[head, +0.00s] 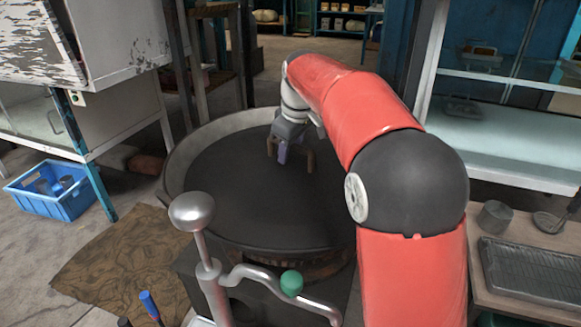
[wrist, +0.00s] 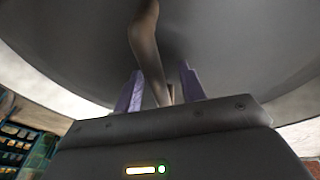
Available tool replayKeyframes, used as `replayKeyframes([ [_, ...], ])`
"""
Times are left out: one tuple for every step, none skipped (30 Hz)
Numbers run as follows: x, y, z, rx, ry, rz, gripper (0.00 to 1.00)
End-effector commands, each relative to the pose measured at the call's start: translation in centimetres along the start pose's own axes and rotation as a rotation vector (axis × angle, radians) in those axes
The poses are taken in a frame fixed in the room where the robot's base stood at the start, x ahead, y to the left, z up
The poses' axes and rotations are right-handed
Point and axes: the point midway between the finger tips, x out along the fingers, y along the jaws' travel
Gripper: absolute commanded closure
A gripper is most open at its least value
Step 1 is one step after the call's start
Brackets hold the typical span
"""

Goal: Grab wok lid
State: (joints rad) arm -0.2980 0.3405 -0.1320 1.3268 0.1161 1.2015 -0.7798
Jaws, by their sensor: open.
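The wok lid (head: 235,190) is a wide dark grey disc lying inside the pale rim of the large wok (head: 178,160). In the wrist view the lid (wrist: 230,45) fills the upper picture as a grey surface. Its brown arched handle (wrist: 148,50) runs down between my two purple fingers. My gripper (wrist: 163,88) is open with the fingers on either side of the handle, and I cannot tell whether they touch it. In the head view my gripper (head: 284,153) points down over the lid, and the brown handle (head: 310,161) shows partly beside it.
A metal lever with a round knob (head: 192,211) and a green ball (head: 291,283) stands in front of the wok. A blue crate (head: 60,190) is on the floor at left. A counter with a metal tray (head: 530,272) and a small pot (head: 495,217) is at right.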

Motion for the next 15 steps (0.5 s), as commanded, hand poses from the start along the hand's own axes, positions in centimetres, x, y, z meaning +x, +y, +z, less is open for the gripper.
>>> replayKeyframes([
  [0.0, 0.01, 0.01, 0.0, 0.0, 0.0, 0.59],
  [0.0, 0.01, 0.01, 0.0, 0.0, 0.0, 0.59],
  [0.0, 0.01, 0.01, 0.0, 0.0, 0.0, 0.59],
  [0.0, 0.01, 0.01, 0.0, 0.0, 0.0, 0.59],
  [0.0, 0.01, 0.01, 0.0, 0.0, 0.0, 0.59],
  [0.0, 0.01, 0.01, 0.0, 0.0, 0.0, 0.63],
  [0.0, 0.02, 0.02, 0.0, 0.0, 0.0, 0.67],
  [0.0, 0.02, 0.02, 0.0, 0.0, 0.0, 0.71],
  [0.0, 0.02, 0.02, 0.0, 0.0, 0.0, 0.77],
  [0.0, 0.02, 0.02, 0.0, 0.0, 0.0, 0.8],
  [-0.01, 0.02, 0.02, 0.0, 0.0, 0.0, 0.84],
  [0.0, 0.02, 0.02, 0.0, 0.0, 0.0, 0.9],
  [0.0, 0.02, 0.02, 0.0, 0.0, 0.0, 0.94],
  [0.0, 0.01, 0.02, 0.0, 0.0, 0.0, 0.97],
  [0.0, 0.0, 0.02, 0.0, 0.0, 0.0, 1.0],
])
